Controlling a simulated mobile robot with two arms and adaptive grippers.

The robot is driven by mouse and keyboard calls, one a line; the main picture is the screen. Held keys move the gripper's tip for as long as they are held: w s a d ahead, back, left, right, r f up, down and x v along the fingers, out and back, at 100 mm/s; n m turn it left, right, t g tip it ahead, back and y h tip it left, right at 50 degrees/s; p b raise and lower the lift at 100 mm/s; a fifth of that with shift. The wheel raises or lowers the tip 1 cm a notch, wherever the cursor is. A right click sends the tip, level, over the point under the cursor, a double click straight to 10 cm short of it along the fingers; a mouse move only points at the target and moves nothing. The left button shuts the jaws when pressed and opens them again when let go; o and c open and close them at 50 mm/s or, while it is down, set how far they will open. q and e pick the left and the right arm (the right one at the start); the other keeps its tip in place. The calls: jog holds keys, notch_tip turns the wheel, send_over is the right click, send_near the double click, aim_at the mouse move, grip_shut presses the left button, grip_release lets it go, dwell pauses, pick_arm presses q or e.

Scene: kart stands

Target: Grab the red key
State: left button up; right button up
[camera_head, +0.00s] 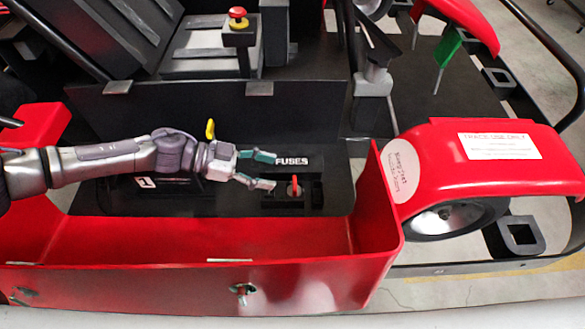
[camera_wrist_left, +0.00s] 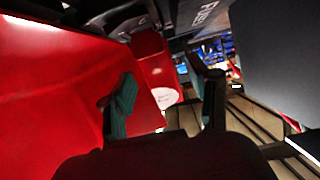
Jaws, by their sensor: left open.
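The red key (camera_head: 295,186) stands upright in a small black block (camera_head: 283,200) on the dark floor of the red kart's side box, just in front of the FUSES label (camera_head: 292,161). My left gripper (camera_head: 273,172) reaches in from the left with its fingers apart and empty. Its fingertips are a little left of the key and do not appear to touch it. In the left wrist view, the open fingers of my left gripper (camera_wrist_left: 168,97) show, but I cannot make out the key between them. My right gripper is in neither view.
The red box wall (camera_head: 220,235) runs along the front and rises at the right end. A dark upright panel (camera_head: 200,110) stands behind. To the right is a red fender (camera_head: 480,165) over a wheel (camera_head: 448,217). A red emergency button (camera_head: 238,14) sits at the back.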

aim_at(294, 185)
pick_arm(q)
jog(key=d+f, duration=0.1)
jog(key=s+d+f, duration=0.1)
jog(key=d, duration=0.1)
jog(key=shift+s+d+p, duration=0.15)
jog(key=shift+p, duration=0.2)
jog(key=d+f+p, duration=0.1)
jog(key=d+f, duration=0.1)
jog(key=shift+d, duration=0.35)
jog(key=shift+d+f, duration=0.25)
jog(key=shift+d, duration=0.15)
jog(key=shift+a, duration=0.1)
jog(key=c, duration=0.7)
jog(key=shift+c, duration=0.2)
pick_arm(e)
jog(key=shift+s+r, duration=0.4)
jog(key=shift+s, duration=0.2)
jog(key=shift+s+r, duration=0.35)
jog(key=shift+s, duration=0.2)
